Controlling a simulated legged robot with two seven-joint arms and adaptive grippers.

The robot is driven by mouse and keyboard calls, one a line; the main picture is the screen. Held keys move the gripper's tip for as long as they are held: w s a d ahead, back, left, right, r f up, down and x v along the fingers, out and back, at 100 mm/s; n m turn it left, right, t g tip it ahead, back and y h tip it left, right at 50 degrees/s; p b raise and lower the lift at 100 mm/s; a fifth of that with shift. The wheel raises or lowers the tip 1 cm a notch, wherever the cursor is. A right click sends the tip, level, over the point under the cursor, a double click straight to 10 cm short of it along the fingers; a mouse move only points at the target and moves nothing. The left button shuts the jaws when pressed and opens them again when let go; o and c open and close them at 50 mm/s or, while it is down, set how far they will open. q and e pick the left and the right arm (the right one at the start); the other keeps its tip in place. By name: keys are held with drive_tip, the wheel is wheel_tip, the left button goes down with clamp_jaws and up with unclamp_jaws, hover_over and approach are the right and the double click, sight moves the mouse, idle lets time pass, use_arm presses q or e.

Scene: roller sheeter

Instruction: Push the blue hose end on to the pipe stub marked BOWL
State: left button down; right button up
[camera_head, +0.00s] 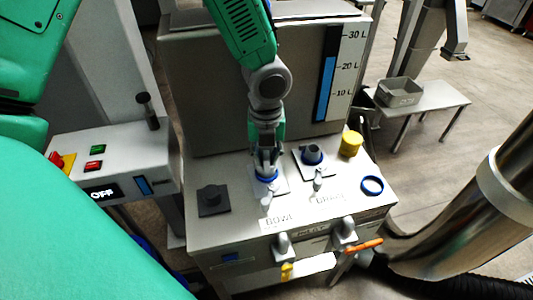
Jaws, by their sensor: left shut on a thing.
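My left gripper (267,160) points down over the machine's front ledge, shut on a blue hose end (267,178). The hose end is mostly hidden by the fingers; a blue rim shows just below them. It is over the pale square plate behind the BOWL label (279,220). The BOWL pipe stub is hidden under the gripper, so I cannot tell whether the hose end is seated on it. My right gripper is not in view.
A second stub with a blue collar (312,155) stands to the right. A yellow cap (351,143) and a loose blue ring (372,185) lie farther right. The tank (240,85) with a level gauge (328,75) rises behind.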

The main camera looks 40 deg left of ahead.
use_arm(q)
drive_tip(key=shift+d, duration=0.1)
idle(0.3)
drive_tip(key=shift+f, duration=0.2)
drive_tip(key=shift+f, duration=0.45)
drive_tip(key=shift+f, duration=0.2)
idle(0.3)
drive_tip(key=c, duration=1.4)
unclamp_jaws()
drive_tip(key=shift+r, duration=0.25)
wheel_tip(320, 180, up, 11)
drive_tip(key=shift+r, duration=0.2)
